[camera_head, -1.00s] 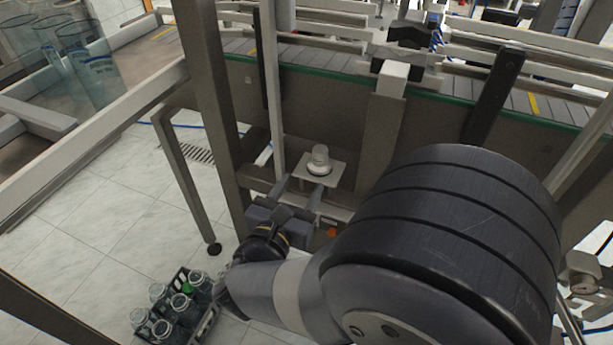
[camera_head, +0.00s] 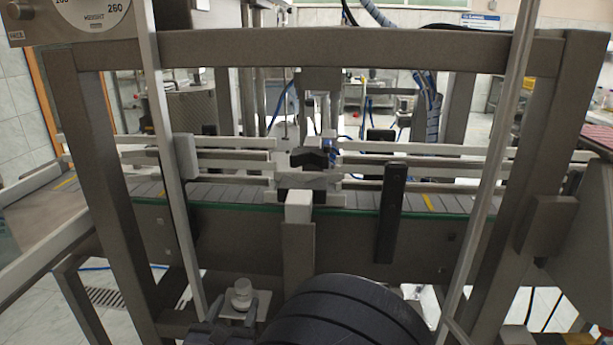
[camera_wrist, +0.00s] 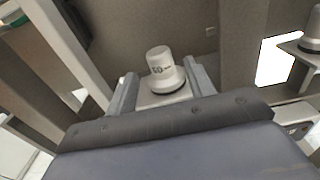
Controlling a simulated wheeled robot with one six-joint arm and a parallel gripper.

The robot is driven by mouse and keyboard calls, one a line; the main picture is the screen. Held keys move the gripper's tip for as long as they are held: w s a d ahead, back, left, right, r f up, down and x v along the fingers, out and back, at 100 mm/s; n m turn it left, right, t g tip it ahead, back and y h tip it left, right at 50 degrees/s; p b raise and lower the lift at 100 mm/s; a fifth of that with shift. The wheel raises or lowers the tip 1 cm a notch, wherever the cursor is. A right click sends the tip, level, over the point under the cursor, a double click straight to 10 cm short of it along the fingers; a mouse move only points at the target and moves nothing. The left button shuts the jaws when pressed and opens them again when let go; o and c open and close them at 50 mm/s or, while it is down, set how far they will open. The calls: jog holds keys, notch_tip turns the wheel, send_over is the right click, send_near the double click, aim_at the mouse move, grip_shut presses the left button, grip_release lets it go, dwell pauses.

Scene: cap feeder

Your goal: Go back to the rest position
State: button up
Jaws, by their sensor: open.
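The piece stands upright on a small pale plate (camera_wrist: 150,101). Whether the fingers touch the piece or the plate I cannot tell. In the head view the white piece (camera_head: 241,293) and its plate (camera_head: 262,302) show at the bottom, left of my dark arm.
A conveyor (camera_head: 130,190) with a green edge runs across behind the plate. Frame posts (camera_head: 100,190) stand left and right, with a beam (camera_head: 330,48) across the top.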

aim_at(241, 295)
jog(key=w, duration=0.5)
jog(key=shift+w+d+f, duration=0.15)
jog(key=shift+w+d, duration=0.1)
jog(key=shift+w, duration=0.15)
jog(key=shift+f+b, duration=0.25)
jog(key=shift+b, duration=0.05)
jog(key=shift+s+r+p, duration=0.1)
jog(key=shift+r+p, duration=0.2)
jog(key=shift+p, duration=0.05)
jog(key=shift+f, duration=0.15)
